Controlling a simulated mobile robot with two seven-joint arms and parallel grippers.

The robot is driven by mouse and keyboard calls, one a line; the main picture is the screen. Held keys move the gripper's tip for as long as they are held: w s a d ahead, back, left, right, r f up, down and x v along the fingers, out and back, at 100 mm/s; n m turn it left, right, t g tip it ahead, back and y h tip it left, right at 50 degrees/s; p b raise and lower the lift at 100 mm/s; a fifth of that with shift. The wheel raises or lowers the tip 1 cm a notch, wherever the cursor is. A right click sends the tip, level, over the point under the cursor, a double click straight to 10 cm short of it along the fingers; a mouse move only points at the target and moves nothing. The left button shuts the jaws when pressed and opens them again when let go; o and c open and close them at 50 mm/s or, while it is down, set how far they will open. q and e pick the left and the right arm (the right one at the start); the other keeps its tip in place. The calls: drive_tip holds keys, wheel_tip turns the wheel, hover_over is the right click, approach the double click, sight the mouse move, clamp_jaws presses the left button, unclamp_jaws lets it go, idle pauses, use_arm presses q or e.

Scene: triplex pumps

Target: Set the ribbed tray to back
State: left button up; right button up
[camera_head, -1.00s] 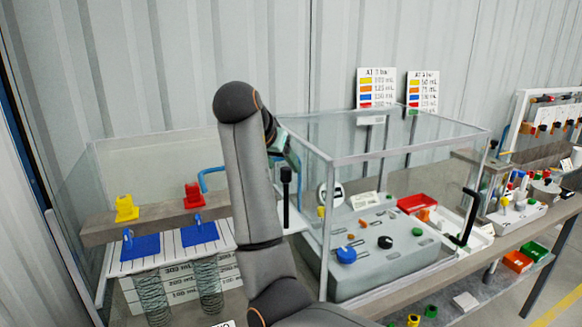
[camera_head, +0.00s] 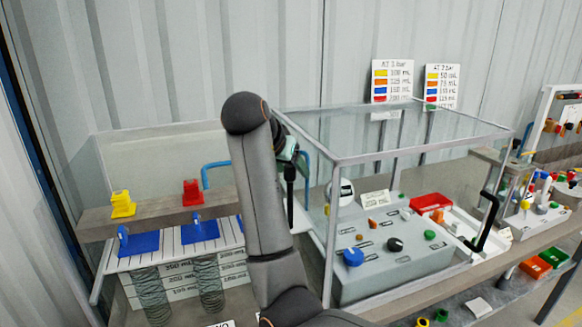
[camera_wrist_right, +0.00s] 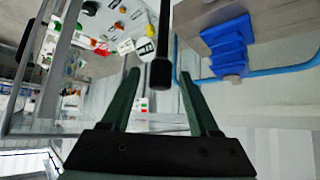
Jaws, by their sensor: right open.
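The white ribbed tray (camera_head: 169,243) lies at the left in the head view, with dark lines across it and blue pieces (camera_head: 139,243) on it. Coiled springs show below its front edge. A black-gripped upright lever (camera_head: 290,174) stands to the right of the tray. My right gripper (camera_head: 288,148) is at the top of this lever, partly hidden behind my arm. In the right wrist view my right gripper (camera_wrist_right: 159,77) is open, with the black lever grip (camera_wrist_right: 161,65) between its green fingers; I see no clear contact. My left gripper is not in view.
A clear framed enclosure (camera_head: 335,158) stands right of my arm, over a grey panel (camera_head: 395,262) with coloured knobs. A yellow block (camera_head: 122,205) and a red block (camera_head: 192,193) sit on the ledge behind the tray. A blue pipe (camera_head: 206,172) runs close behind my arm.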

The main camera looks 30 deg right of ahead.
clamp_jaws()
idle(0.4)
idle(0.9)
